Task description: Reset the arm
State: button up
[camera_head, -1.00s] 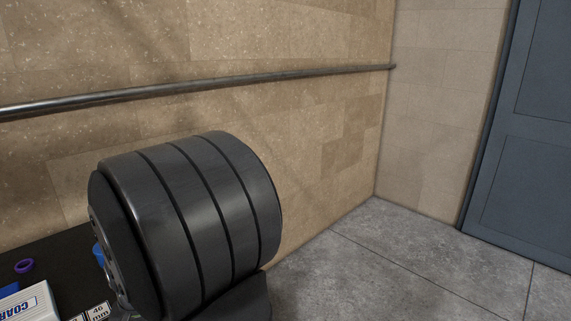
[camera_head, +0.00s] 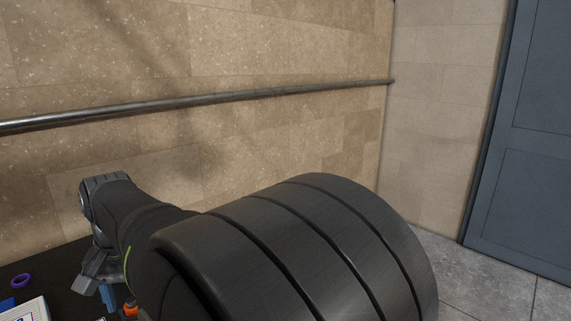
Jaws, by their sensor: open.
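My arm fills the lower middle of the head view as a large dark ribbed link. A thinner dark link with a wrist reaches out to the left of it. My gripper (camera_head: 97,286) is at the end of that wrist, low on the left, pointing down over the black table top (camera_head: 58,272). It is small and partly hidden, but its jaws look open and I see nothing held between them.
A purple ring (camera_head: 20,281), a blue item (camera_head: 6,304) and a white box (camera_head: 26,311) lie at the lower left. A metal rail (camera_head: 240,96) runs along the tan wall behind. A blue-grey door (camera_head: 525,150) stands at the right.

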jog(key=n, duration=0.6)
jog(key=w+n, duration=0.1)
jog(key=n, duration=0.2)
jog(key=shift+a+f, duration=0.2)
jog(key=shift+a, duration=0.15)
jog(key=shift+n, duration=0.3)
dwell(1.6)
